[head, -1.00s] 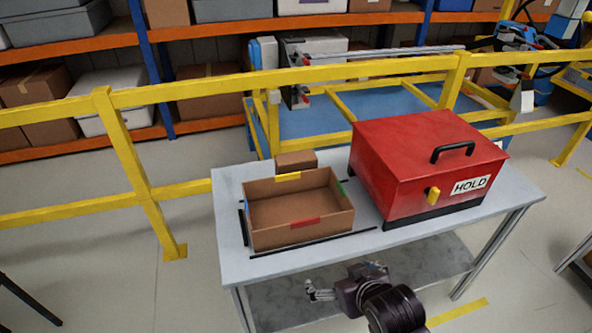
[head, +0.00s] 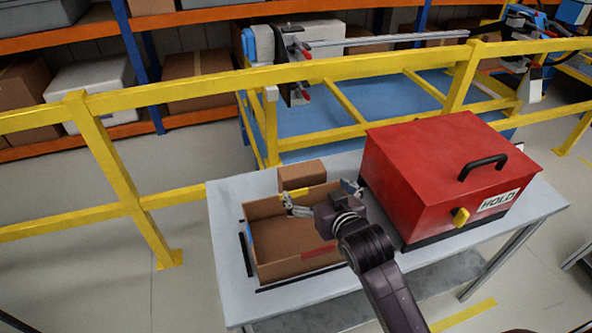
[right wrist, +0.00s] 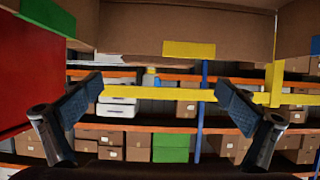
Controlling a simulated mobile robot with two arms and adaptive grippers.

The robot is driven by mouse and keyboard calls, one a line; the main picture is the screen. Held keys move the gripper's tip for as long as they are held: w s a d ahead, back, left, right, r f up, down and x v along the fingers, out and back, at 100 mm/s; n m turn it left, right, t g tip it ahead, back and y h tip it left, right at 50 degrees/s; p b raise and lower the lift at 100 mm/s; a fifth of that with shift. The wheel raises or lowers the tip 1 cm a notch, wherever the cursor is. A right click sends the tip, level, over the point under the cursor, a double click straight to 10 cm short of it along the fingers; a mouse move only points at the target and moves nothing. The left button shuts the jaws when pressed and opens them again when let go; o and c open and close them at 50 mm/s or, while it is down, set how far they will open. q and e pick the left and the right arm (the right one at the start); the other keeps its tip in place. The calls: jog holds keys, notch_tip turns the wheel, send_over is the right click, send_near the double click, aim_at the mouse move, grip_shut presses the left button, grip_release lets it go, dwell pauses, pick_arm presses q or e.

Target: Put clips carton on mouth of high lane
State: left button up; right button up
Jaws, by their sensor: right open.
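A small brown carton (head: 302,174), which I take to be the clips carton, shows just behind the far wall of an open brown tray (head: 262,272) on the table. My right gripper (head: 323,196) is open and empty, over the tray's far right part, in front of and to the right of the carton. In the right wrist view its two fingers (right wrist: 160,108) are spread wide, with a yellow tab (right wrist: 188,50) on a brown wall beyond them. I cannot make out the carton there. No lane mouth can be told for certain. My left gripper is not in view.
A red box (head: 440,170) with a black handle and a HOLD label stands close to the right of the tray on the grey table (head: 228,215). A yellow railing (head: 350,68) runs behind the table. Bare tabletop lies left of the tray.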

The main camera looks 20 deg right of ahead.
aim_at(305, 175)
jog(key=x, duration=0.6)
jog(key=shift+w+r+p, duration=0.1)
jog(key=shift+p, duration=0.25)
jog(key=shift+w, duration=0.35)
jog(key=shift+w+f, duration=0.15)
jog(key=shift+f, duration=0.1)
jog(key=shift+w+f+p, duration=0.15)
jog(key=shift+w+p, duration=0.15)
jog(key=shift+w, duration=0.25)
jog(key=x, duration=0.3)
jog(key=shift+f, duration=0.15)
jog(key=shift+w+f, duration=0.1)
jog(key=shift+w, duration=0.15)
jog(key=shift+c, duration=1)
jog(key=c, duration=1)
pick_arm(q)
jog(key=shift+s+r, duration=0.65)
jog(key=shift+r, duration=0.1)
pick_arm(e)
jog(key=shift+c, duration=0.2)
